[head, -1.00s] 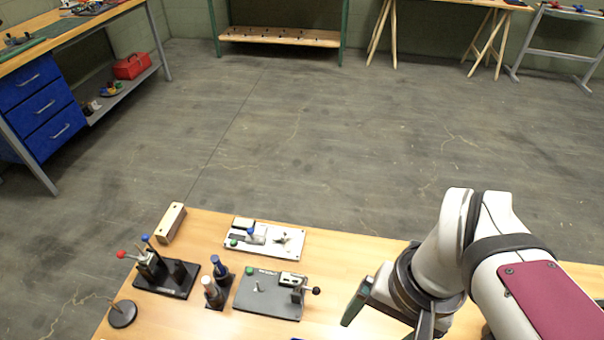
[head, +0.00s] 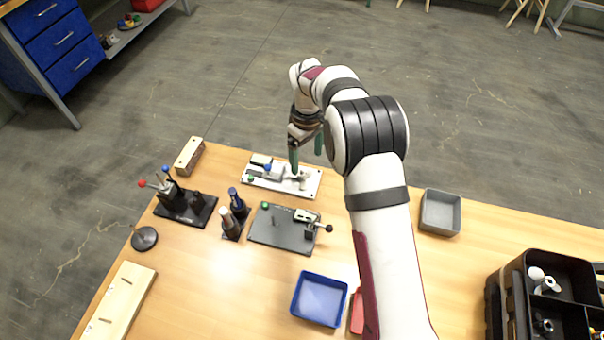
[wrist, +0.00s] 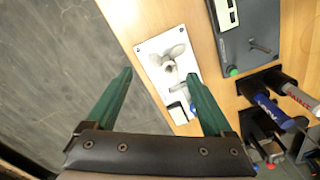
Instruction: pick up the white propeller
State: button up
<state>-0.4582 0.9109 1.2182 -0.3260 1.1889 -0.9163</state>
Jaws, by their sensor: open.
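A pale, whitish propeller (wrist: 175,58) sits on a white plate (wrist: 150,46) in the wrist view. In the head view it shows as a small pale shape (head: 304,179) at the right part of the plate (head: 314,188). My gripper (head: 306,162) is open and empty above the plate's far side. In the wrist view its two green fingers (wrist: 160,74) stand apart, with the propeller beyond the tips and nearer the right finger. A white bladed part (head: 540,276) also lies in a black divided bin (head: 515,300) at the right.
A grey plate with a lever (head: 280,235), dark upright cylinders (head: 232,215) and a black stand with red and blue knobs (head: 185,207) stand close by. A blue tray (head: 319,299) and grey tray (head: 440,212) lie nearer and right. The table's far edge is close behind the white plate.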

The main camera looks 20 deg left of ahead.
aim_at(305, 170)
jog(key=f, duration=0.5)
jog(key=shift+s+a+f, duration=0.15)
jog(key=shift+a+f, duration=0.05)
grip_shut()
notch_tip(305, 170, up, 5)
jog(key=shift+f, duration=0.2)
jog(key=d+r, duration=0.6)
jog(key=d, duration=0.5)
jog(key=shift+s+d+r, duration=0.25)
jog(key=shift+s+d, duration=0.1)
jog(key=shift+s, duration=0.05)
